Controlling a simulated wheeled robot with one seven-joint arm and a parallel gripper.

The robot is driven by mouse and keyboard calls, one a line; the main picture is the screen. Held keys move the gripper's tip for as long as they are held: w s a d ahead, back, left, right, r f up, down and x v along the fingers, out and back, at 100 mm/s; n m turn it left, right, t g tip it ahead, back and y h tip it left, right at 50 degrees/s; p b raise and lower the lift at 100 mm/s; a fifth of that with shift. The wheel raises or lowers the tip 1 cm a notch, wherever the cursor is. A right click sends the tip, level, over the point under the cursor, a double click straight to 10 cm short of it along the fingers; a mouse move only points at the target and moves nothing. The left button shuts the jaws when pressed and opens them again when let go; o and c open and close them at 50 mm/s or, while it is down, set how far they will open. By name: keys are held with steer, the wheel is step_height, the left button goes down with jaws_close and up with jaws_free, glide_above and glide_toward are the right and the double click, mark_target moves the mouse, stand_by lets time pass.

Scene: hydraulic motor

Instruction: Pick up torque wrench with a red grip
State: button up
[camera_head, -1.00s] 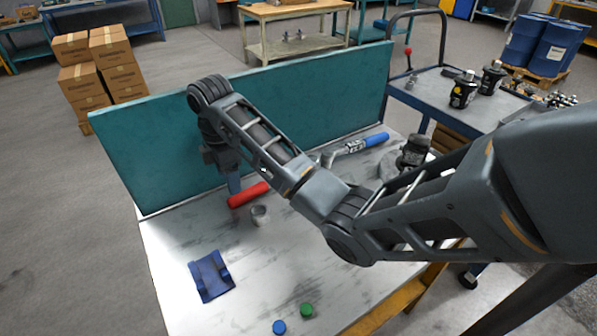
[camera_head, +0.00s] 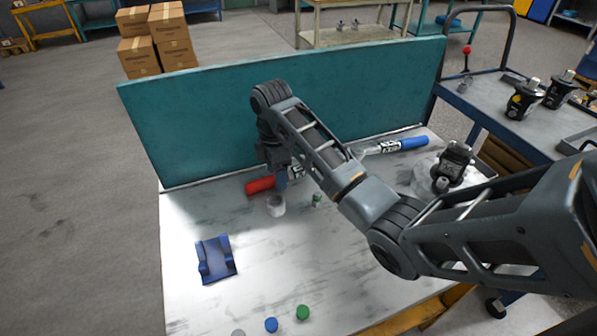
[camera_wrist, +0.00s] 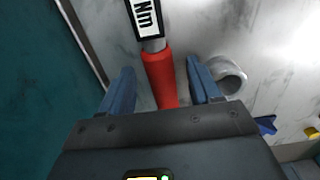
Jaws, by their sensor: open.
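The torque wrench with a red grip (camera_head: 260,185) lies on the white table close to the teal back panel, partly hidden by my arm. In the wrist view its red grip (camera_wrist: 160,78) sits between my two blue fingers, with a gap on each side, and its label reads "Nm". My gripper (camera_wrist: 161,88) is open around the grip and holds nothing. In the head view my gripper (camera_head: 284,178) is mostly hidden behind my wrist, pointing down at the red grip.
A grey cup-like ring (camera_head: 276,206) stands just in front of the red grip. A blue-handled wrench (camera_head: 400,145) lies farther right. A blue holder (camera_head: 215,259) and small blue (camera_head: 271,324) and green (camera_head: 303,312) caps are nearer the front. The teal panel (camera_head: 200,130) closes the back.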

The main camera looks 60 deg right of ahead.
steer(key=shift+f, duration=0.9)
steer(key=shift+r, duration=0.1)
jaws_close()
